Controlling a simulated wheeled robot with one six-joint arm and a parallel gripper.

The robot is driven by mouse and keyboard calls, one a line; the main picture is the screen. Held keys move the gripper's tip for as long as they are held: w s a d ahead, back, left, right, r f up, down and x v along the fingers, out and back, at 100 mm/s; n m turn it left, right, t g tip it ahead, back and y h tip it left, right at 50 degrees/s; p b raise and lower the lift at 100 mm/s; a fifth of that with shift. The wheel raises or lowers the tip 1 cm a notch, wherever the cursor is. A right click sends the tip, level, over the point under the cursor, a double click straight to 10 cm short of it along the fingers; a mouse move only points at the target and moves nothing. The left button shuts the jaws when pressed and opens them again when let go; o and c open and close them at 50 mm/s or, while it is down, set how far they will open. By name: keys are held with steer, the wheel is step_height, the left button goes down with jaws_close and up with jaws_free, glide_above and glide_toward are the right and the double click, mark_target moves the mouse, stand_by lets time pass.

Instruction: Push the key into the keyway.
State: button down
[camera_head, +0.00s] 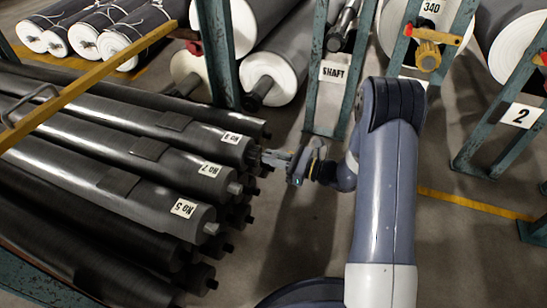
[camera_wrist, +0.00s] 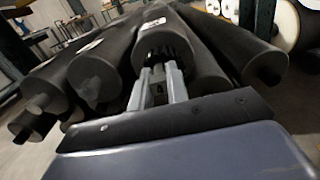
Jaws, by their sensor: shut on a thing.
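My gripper (camera_head: 268,157) is at the right end of a dark grey roll (camera_head: 200,138) whose upside-down label seems to read 8. In the wrist view its two pale fingers (camera_wrist: 160,76) point at the dark shaft end (camera_wrist: 163,42) of that roll and are at or very near it. The fingers are shut on a small grey piece between them, which I take for the key (camera_wrist: 158,88). It is mostly hidden by the fingers. I cannot make out the keyway, nor whether the key is touching it or inside it.
Other dark rolls (camera_head: 130,190) are stacked close below and beside this one, their shaft ends sticking out. A yellow bar (camera_head: 90,85) crosses above the stack. Green rack posts (camera_head: 337,70) and white-ended rolls (camera_head: 272,75) stand behind. The floor (camera_head: 300,220) right of the stack is clear.

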steer(key=shift+x, duration=0.8)
steer(key=c, duration=1.3)
jaws_free()
steer(key=p+v, duration=0.2)
steer(key=v, duration=0.8)
steer(key=shift+s+d+p, duration=0.15)
steer(key=shift+d+p, duration=0.2)
steer(key=shift+p, duration=0.05)
